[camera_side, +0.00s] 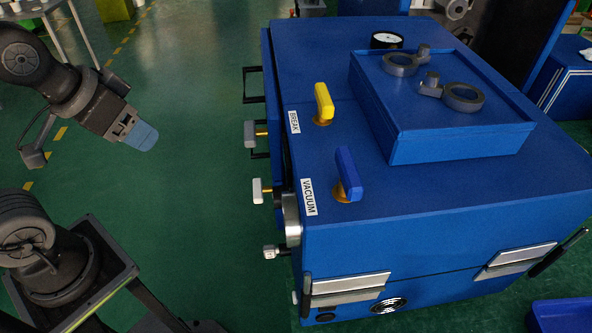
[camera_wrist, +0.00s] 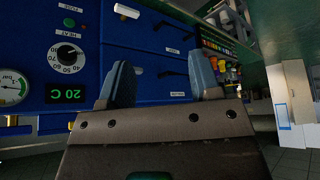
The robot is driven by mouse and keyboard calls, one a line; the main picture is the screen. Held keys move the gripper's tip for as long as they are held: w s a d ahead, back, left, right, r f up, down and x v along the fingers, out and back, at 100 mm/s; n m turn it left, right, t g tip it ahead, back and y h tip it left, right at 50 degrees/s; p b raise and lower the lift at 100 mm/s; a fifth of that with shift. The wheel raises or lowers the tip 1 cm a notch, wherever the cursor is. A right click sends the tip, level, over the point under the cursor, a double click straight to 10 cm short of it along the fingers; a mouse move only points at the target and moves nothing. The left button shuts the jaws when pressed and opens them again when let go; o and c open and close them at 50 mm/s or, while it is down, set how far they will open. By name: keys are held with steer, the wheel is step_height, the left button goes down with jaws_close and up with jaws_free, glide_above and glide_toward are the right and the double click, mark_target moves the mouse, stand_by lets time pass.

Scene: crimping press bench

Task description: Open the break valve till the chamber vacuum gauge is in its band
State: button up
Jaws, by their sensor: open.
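The break valve's yellow lever (camera_side: 324,103) stands on the blue machine's top, beside the BREAK label (camera_side: 294,122). A blue lever (camera_side: 347,174) stands nearer the camera, beside the VACUUM label (camera_side: 309,197). A round gauge (camera_side: 386,40) sits at the back of the top; its face is too small to read. In the wrist view, a gauge (camera_wrist: 12,88) marked in bar is cut by the left edge; I cannot read its value or band. My gripper (camera_side: 140,137) is left of the machine, well apart from both levers. Its blue fingers (camera_wrist: 157,65) are open and empty.
The raised blue housing (camera_side: 450,120) carries two grey rings, right of the levers. Handles and knobs (camera_side: 262,190) stick out from the machine's left side. The wrist view shows a dial (camera_wrist: 67,58) and a 20 C display (camera_wrist: 66,95). Green floor between my gripper and the machine is clear.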

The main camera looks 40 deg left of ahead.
steer(key=shift+o, duration=0.7)
steer(key=shift+w+d+r, duration=0.1)
steer(key=shift+w+r, duration=0.05)
steer(key=shift+r, duration=0.2)
steer(key=o, duration=0.5)
steer(key=w+d+r+m, duration=0.1)
steer(key=w+d+r, duration=0.1)
steer(key=r, duration=0.1)
steer(key=w+d+r+m+h, duration=0.1)
steer(key=w+d+r, duration=0.1)
steer(key=r, duration=0.1)
steer(key=w+d+r+m, duration=0.1)
steer(key=w+d+r, duration=0.1)
steer(key=r, duration=0.1)
steer(key=shift+w+r+m+g, duration=0.2)
steer(key=shift+w+m+g, duration=0.1)
steer(key=shift+g, duration=0.1)
steer(key=shift+c, duration=0.2)
step_height(320, 180, up, 8)
steer(key=r+m+g+h, duration=0.1)
steer(key=m+g+h, duration=0.1)
steer(key=m, duration=0.3)
glide_above(324, 93)
steer(key=s+a, duration=0.4)
steer(key=x, duration=1.3)
steer(key=shift+w+d+f, duration=0.25)
steer(key=shift+w+d, duration=0.05)
steer(key=c, duration=0.9)
